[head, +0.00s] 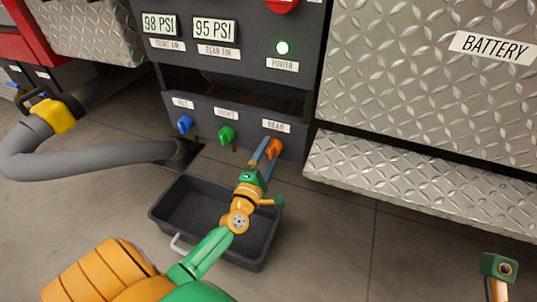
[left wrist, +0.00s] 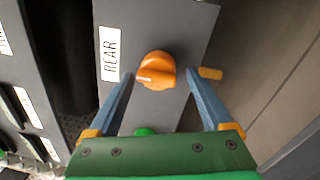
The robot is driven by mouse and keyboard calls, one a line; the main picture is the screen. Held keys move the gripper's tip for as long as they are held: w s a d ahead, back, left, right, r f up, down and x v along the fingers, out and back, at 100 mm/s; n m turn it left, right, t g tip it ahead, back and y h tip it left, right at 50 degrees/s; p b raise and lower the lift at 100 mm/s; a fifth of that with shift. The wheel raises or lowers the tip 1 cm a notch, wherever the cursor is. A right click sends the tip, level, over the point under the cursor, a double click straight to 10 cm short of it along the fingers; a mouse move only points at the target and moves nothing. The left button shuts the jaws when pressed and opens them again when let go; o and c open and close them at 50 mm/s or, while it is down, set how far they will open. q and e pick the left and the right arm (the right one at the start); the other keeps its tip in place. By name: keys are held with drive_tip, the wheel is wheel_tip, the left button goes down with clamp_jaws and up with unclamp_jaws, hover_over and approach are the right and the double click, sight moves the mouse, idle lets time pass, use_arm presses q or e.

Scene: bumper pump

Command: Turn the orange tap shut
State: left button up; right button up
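The orange tap (head: 274,148) sits on the dark panel under the REAR label, at the right end of a row of taps. In the left wrist view the orange tap (left wrist: 157,70) is a round knob with a pale mark, and a small orange piece (left wrist: 210,73) shows beside it. My left gripper (head: 266,152) is at the orange tap. Its blue fingers (left wrist: 160,95) are spread apart on either side of the knob, with a visible gap to each side. My right gripper's fingers are not seen; only part of that arm (head: 499,268) shows at the lower right.
A green tap (head: 226,134) and a blue tap (head: 185,124) are left of the orange one. A black tray (head: 185,205) stands on the floor below my left arm. A grey hose (head: 75,158) lies at left. A diamond-plate step (head: 420,178) juts out at right.

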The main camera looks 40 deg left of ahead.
use_arm(q)
drive_tip(key=p+v, duration=0.1)
drive_tip(key=v, duration=0.6)
